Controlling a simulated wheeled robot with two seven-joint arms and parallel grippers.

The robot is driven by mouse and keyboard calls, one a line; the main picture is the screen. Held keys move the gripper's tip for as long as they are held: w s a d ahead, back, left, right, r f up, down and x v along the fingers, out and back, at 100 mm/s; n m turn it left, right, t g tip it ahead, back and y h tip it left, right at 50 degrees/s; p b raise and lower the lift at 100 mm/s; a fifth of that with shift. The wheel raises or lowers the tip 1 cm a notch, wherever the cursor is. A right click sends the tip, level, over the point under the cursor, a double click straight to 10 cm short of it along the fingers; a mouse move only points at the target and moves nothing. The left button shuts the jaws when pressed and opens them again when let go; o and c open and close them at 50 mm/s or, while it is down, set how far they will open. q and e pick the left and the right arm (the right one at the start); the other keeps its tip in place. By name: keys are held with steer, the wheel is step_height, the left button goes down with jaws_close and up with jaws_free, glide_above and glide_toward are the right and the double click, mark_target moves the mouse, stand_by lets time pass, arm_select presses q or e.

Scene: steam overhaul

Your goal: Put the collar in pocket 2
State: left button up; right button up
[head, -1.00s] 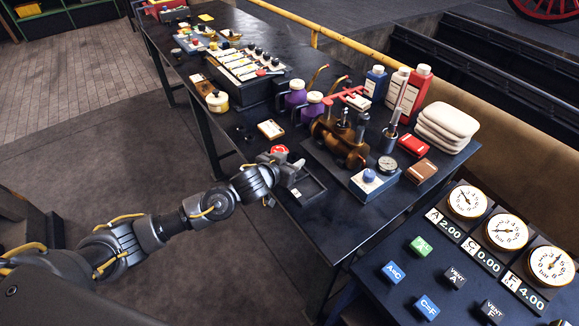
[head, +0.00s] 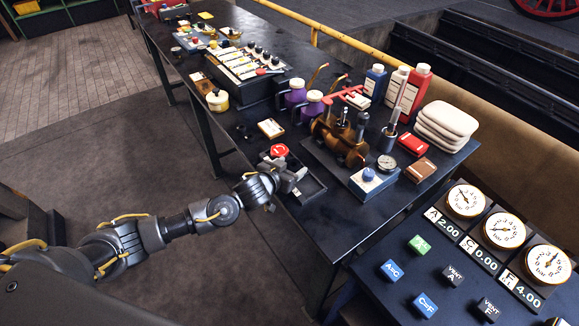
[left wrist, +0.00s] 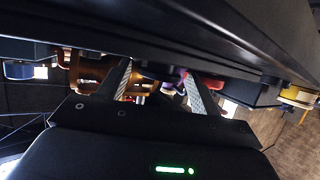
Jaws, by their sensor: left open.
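My left gripper (head: 297,178) is at the near edge of the dark workbench, over a small black open tray (head: 312,193). It is open. In the left wrist view its two fingers (left wrist: 157,86) stand apart, with nothing clearly held between them. I cannot pick out the collar in either view. No pocket numbers can be read, so I cannot tell which is pocket 2. A long black box with several pale slots (head: 245,68) stands farther back on the bench. My right gripper is not in view.
A red round button (head: 279,150) is just beyond my left gripper. A gauge panel (head: 455,260) fills the lower right. Free floor lies left of the bench.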

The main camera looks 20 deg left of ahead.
arm_select(q)
steer(key=shift+r, duration=0.15)
steer(key=shift+s+a, duration=0.1)
steer(key=shift+s, duration=0.2)
steer(key=b+v, duration=0.1)
steer(key=v, duration=1)
steer(key=shift+r+b, duration=0.25)
steer(key=shift+b, duration=0.05)
steer(key=shift+s, duration=0.15)
